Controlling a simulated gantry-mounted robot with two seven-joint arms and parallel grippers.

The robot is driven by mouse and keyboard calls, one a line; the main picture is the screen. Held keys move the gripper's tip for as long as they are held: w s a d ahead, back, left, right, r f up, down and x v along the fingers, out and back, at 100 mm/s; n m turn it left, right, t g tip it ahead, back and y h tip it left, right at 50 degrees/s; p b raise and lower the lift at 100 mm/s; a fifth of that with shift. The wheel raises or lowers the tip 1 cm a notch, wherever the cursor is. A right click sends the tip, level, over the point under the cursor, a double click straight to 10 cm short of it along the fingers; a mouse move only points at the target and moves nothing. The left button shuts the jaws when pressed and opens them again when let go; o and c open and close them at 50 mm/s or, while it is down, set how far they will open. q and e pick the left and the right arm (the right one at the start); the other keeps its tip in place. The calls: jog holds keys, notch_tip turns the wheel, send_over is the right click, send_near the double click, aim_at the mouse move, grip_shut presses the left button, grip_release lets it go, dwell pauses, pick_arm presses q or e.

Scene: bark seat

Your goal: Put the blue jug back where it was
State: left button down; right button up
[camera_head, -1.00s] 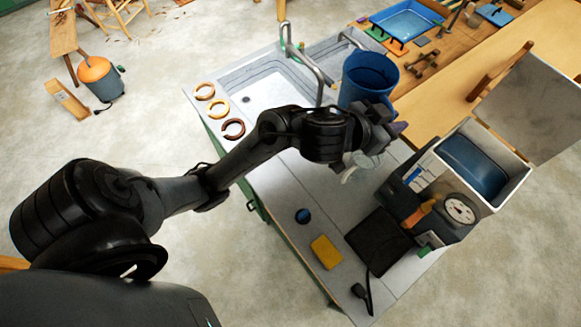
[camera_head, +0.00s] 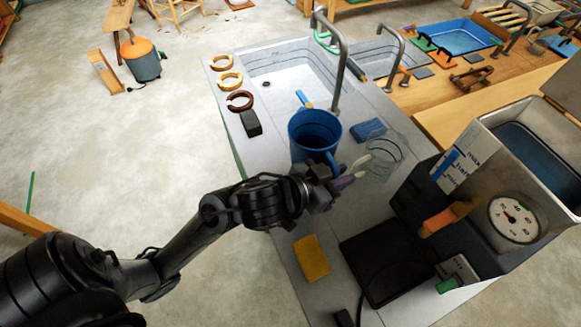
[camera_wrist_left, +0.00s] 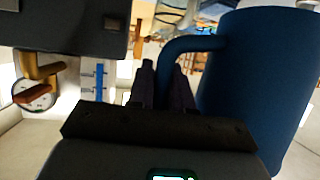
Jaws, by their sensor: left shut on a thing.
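The blue jug (camera_head: 312,138) is upright over the pale counter, in front of the sink's near edge and tap. I cannot tell whether its base touches the counter. My left gripper (camera_head: 345,181) is at the jug's near right side, shut on its handle. In the left wrist view the jug (camera_wrist_left: 262,85) fills the right side. Its handle (camera_wrist_left: 192,46) curves across to the gripper fingers (camera_wrist_left: 166,85). My right gripper is in neither view.
A clear glass vessel (camera_head: 382,158) stands close right of the jug. A blue sponge (camera_head: 368,129), dark block (camera_head: 250,123) and yellow sponge (camera_head: 312,258) lie around. A box with a dial (camera_head: 513,219) is at right. Rings (camera_head: 240,100) lie left.

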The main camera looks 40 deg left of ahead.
pick_arm(q)
jog(key=w+a+f, duration=0.2)
jog(key=a, duration=0.1)
jog(key=w+a+f+b, duration=0.1)
jog(key=w+a+f, duration=0.1)
jog(key=a+f, duration=0.1)
jog(key=w+a+f, duration=0.2)
jog(key=a, duration=0.2)
jog(key=shift+f+b, duration=0.3)
jog(key=shift+f, duration=0.1)
jog(key=shift+s+f+b, duration=0.1)
jog(key=shift+f+b, duration=1.15)
jog(key=shift+f, duration=0.85)
jog(key=shift+r, duration=0.1)
jog(key=shift+f, duration=0.2)
jog(key=c, duration=1)
grip_release()
jog(key=shift+c, duration=0.2)
